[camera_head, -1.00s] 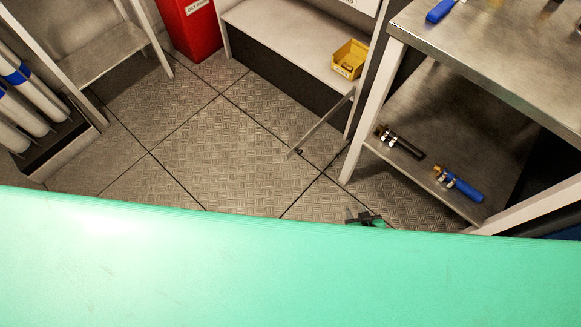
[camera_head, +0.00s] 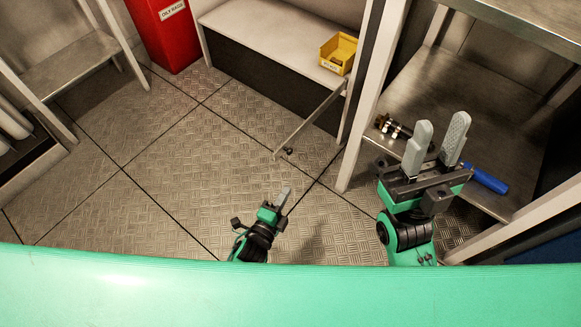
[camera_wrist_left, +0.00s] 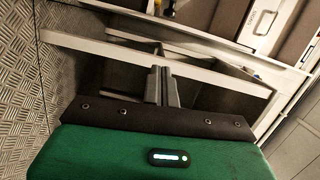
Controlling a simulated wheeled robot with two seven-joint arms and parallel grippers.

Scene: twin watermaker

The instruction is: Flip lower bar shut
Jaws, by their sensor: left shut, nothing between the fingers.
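The lower bar (camera_head: 310,122) is a thin grey metal bar. In the head view it sticks out from the post of the low shelf unit, slanting down-left over the floor, with a small dark knob near its free end. My left gripper (camera_head: 285,191) is shut and empty, below the bar's free end in the picture and apart from it. In the left wrist view, its fingers (camera_wrist_left: 161,86) are together, in front of a long pale bar or rail; I cannot tell which. My right gripper (camera_head: 440,140) is open and empty in front of the metal shelving at the right.
A yellow bin (camera_head: 339,54) sits on the low shelf (camera_head: 275,32). A red bin (camera_head: 163,35) stands at the back. A blue-handled tool (camera_head: 488,179) and a dark metal fitting (camera_head: 390,127) lie on the right shelf. The patterned floor (camera_head: 170,160) is clear in the middle.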

